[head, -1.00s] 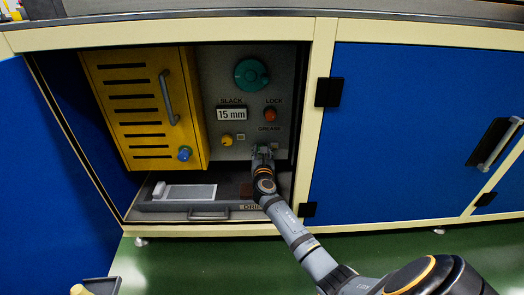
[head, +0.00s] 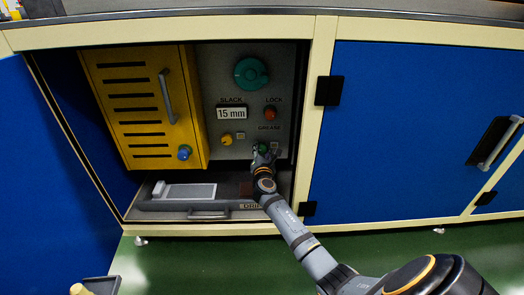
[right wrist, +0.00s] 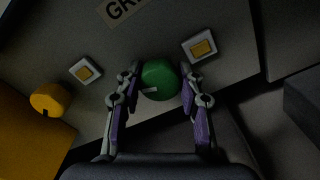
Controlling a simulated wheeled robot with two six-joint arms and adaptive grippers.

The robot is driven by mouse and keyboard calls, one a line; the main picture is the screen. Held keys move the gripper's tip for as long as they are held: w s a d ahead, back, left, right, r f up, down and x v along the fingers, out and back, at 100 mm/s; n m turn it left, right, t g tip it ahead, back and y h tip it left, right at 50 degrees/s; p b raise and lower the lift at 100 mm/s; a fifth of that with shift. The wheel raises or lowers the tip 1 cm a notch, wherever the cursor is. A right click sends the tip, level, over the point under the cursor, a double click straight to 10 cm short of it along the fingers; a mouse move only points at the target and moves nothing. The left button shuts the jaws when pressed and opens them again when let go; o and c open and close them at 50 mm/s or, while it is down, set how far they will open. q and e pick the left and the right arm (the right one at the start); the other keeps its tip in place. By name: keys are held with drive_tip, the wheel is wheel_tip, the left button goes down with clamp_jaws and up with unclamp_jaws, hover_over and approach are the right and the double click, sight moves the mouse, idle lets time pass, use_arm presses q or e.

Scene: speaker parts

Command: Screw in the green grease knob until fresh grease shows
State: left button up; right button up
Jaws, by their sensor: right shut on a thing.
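The green grease knob (right wrist: 160,79) sits on the grey panel below the GREASE label in the right wrist view. It also shows small and partly covered in the head view (head: 263,147). My right gripper (right wrist: 162,82) is shut on the knob, one finger on each side. A white-framed square window (right wrist: 202,48) with an amber-yellow fill is right of the knob. It also shows in the head view (head: 275,147). My left gripper is not in view.
The panel (head: 214,70) also carries a teal dial (head: 251,73), a red LOCK knob (head: 270,113) and a yellow knob (head: 227,140). A yellow vented door (head: 138,120) stands left. A drip tray (head: 208,217) lies below. The blue cabinet door (head: 60,200) is open at left.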

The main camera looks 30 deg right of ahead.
idle(0.3)
drive_tip(key=o, duration=1.2)
drive_tip(key=shift+s, duration=0.1)
drive_tip(key=v, duration=1.2)
drive_tip(key=shift+f, duration=0.1)
